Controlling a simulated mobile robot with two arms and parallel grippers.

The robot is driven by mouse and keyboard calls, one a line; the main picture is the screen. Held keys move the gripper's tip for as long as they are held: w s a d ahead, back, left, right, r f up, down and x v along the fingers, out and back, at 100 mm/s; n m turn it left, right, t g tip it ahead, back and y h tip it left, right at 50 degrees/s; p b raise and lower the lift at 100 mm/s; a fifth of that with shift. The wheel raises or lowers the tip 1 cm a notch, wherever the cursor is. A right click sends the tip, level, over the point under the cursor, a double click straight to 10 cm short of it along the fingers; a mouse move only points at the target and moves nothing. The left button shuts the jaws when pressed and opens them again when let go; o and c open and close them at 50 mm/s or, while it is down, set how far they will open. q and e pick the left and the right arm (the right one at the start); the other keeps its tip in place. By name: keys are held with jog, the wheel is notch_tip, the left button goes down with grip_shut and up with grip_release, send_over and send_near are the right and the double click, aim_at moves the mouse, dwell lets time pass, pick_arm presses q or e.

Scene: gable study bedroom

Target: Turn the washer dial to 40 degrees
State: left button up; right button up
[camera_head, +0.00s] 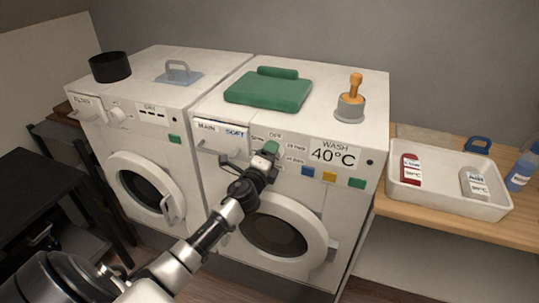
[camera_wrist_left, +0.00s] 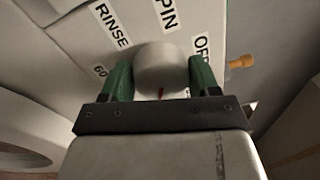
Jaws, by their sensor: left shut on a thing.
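The washer (camera_head: 345,195) is the right one of two white machines. A sign reading "WASH 40°C" (camera_head: 333,152) is on its front panel. My left gripper (camera_head: 269,150) is at the panel, left of that sign, and hides most of the dial in the head view. In the left wrist view the round pale dial (camera_wrist_left: 162,66) sits between the two green fingers of the gripper (camera_wrist_left: 161,82), which is shut on it. A red mark shows on the dial's near lower side. Labels RINSE, SPIN, part of OFF and 60 show around it. My right gripper is not in view.
A second machine (camera_head: 146,140) stands to the left. A white tray (camera_head: 447,200) with bottles is on the wooden counter at right. Colored buttons sit below the sign.

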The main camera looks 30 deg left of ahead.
pick_arm(q)
jog(key=shift+m, duration=0.4)
jog(key=o, duration=0.9)
jog(key=shift+o, duration=0.2)
jog(key=shift+s, duration=0.1)
jog(key=b+v, duration=0.2)
jog(key=v, duration=0.8)
jog(key=shift+s, duration=0.3)
jog(key=shift+d+f, duration=0.1)
